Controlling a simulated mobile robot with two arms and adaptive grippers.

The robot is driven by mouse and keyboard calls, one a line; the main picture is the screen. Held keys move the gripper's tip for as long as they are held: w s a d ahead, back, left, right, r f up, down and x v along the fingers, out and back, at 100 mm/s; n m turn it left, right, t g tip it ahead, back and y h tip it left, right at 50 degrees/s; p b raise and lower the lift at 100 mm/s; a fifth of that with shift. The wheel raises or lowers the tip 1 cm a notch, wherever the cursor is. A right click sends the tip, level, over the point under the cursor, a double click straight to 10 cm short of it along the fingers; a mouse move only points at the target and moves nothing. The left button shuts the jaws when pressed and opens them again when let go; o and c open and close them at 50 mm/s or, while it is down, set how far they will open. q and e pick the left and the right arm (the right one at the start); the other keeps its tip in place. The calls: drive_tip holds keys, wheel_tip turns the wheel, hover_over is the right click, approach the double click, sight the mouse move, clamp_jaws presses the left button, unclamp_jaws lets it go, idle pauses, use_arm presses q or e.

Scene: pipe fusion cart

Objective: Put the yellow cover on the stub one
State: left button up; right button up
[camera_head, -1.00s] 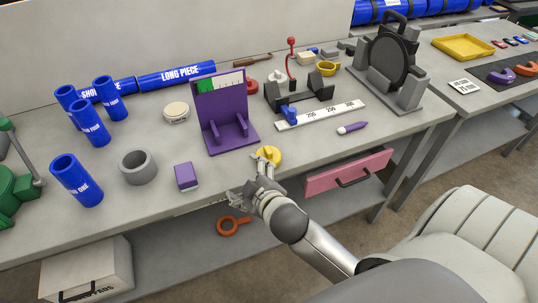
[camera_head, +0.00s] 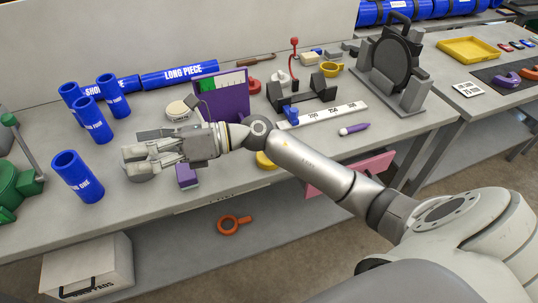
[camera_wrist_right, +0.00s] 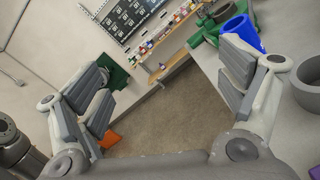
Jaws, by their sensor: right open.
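A blue upright tube, stub one (camera_head: 77,178), stands on the bench at the left with its open top facing up. A blue tube also shows in the right wrist view (camera_wrist_right: 243,32), behind a finger. A small yellow piece that looks like the cover (camera_head: 265,161) lies near the bench's front edge, partly hidden by my right forearm. My left gripper is not in view.
The grey ring (camera_head: 139,177) is mostly hidden under my right gripper. A purple block (camera_head: 187,176) and purple stand (camera_head: 229,104) are close to my arm. Several other blue tubes stand behind stub one. A green machine (camera_head: 17,188) is at the far left.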

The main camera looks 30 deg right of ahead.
drive_tip(key=w+d+f+n+g+h, duration=0.1)
drive_tip(key=d+f+n+g+h, duration=0.3)
drive_tip(key=d+f+n+h, duration=0.45)
drive_tip(key=d+h, duration=0.3)
drive_tip(key=d, duration=0.4)
drive_tip(key=d+m+g+h, duration=0.1)
drive_tip(key=d+h, duration=0.2)
drive_tip(key=d, duration=0.4)
drive_tip(key=d+f+g+h, duration=0.1)
drive_tip(key=d+h, duration=0.2)
drive_tip(key=d, duration=0.4)
drive_tip(key=shift+d, duration=0.1)
wheel_tip(320, 180, down, 4)
drive_tip(key=shift+f+p, duration=0.15)
drive_tip(key=shift+p, duration=0.5)
drive_tip(key=shift+f+p, duration=0.45)
drive_tip(key=shift+f, duration=0.05)
wheel_tip(320, 180, down, 4)
drive_tip(key=shift+w+r+p, duration=0.1)
drive_tip(key=shift+r+p, duration=0.15)
drive_tip(key=shift+p, duration=0.5)
drive_tip(key=shift+f, duration=0.45)
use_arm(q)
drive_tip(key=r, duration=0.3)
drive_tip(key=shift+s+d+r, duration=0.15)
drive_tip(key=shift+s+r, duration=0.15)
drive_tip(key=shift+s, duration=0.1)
use_arm(e)
drive_tip(key=shift+c, duration=0.3)
drive_tip(key=c, duration=0.9)
